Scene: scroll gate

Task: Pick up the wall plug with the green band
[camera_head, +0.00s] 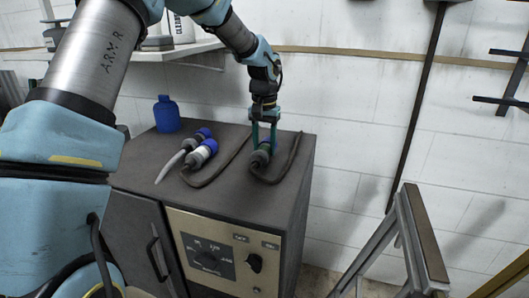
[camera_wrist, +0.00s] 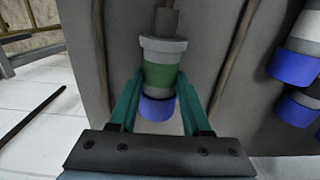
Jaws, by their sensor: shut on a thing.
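The wall plug with the green band (camera_wrist: 160,76) lies on the dark cabinet top, between the two teal fingers of my gripper (camera_wrist: 160,98). It has a grey collar, a green band and a blue end, and a dark cable leads from it. In the head view the same plug (camera_head: 262,155) sits near the cabinet's right side, partly hidden by my gripper (camera_head: 264,142), which points down from above. My gripper is shut on the plug around its green band. I cannot tell whether the plug touches the cabinet top.
Two other blue-ended plugs lie to the left on the cabinet (camera_head: 235,200), one white-banded (camera_head: 201,154) and one darker (camera_head: 197,139). A blue bottle (camera_head: 167,114) stands at the back left. A trestle (camera_head: 420,235) stands on the floor to the right. Cables run across the top.

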